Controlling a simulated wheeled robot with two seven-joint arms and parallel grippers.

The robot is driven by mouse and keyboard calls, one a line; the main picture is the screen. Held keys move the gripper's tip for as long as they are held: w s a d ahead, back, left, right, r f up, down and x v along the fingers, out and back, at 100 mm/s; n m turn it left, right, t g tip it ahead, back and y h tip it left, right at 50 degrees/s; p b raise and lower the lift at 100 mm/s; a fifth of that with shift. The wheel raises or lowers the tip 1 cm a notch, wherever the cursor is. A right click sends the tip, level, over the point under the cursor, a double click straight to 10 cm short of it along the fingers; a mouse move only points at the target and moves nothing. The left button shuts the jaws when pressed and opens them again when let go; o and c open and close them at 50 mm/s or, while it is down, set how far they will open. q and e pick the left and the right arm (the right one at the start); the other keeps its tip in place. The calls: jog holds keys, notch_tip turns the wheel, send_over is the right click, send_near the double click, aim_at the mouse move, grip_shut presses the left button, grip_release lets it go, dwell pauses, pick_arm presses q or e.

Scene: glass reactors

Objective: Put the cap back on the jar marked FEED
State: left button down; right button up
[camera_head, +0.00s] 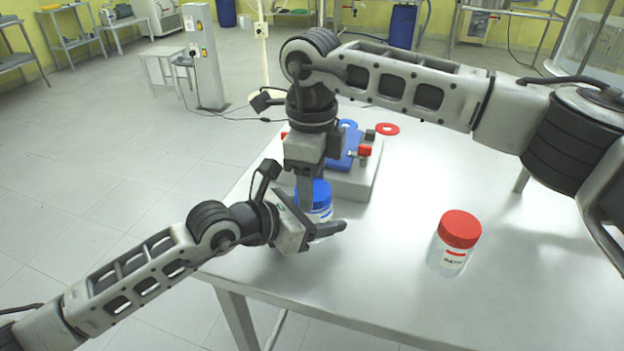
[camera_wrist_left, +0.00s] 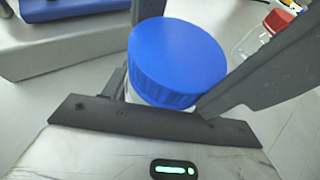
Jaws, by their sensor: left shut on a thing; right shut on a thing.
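A clear jar (camera_head: 322,217) with a blue cap (camera_head: 318,192) stands at the table's left edge. My left gripper (camera_head: 325,232) is shut on this jar from the side. In the left wrist view the blue cap (camera_wrist_left: 177,62) sits over the jar's mouth, looking level; I cannot tell how tightly it sits. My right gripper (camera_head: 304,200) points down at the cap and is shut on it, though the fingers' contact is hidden. No FEED marking shows on this jar.
A second jar (camera_head: 449,258) with a red cap (camera_head: 460,229) and a small label stands to the right. Behind the held jar is a grey stand with a blue panel (camera_head: 345,155). A red ring (camera_head: 387,129) lies near it. The table's right part (camera_head: 540,260) is clear.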

jog(key=o, duration=0.9)
jog(key=shift+o, duration=0.2)
jog(key=shift+r, duration=0.1)
jog(key=shift+r, duration=2.2)
jog(key=shift+c, duration=0.4)
jog(key=n, duration=0.2)
jog(key=r+n, duration=0.1)
jog(key=n, duration=0.3)
jog(key=shift+r+n, duration=0.3)
jog(key=n, duration=0.2)
jog(key=r+n, duration=0.1)
jog(key=n, duration=0.3)
jog(key=shift+r+n, duration=0.25)
jog(key=shift+n, duration=0.05)
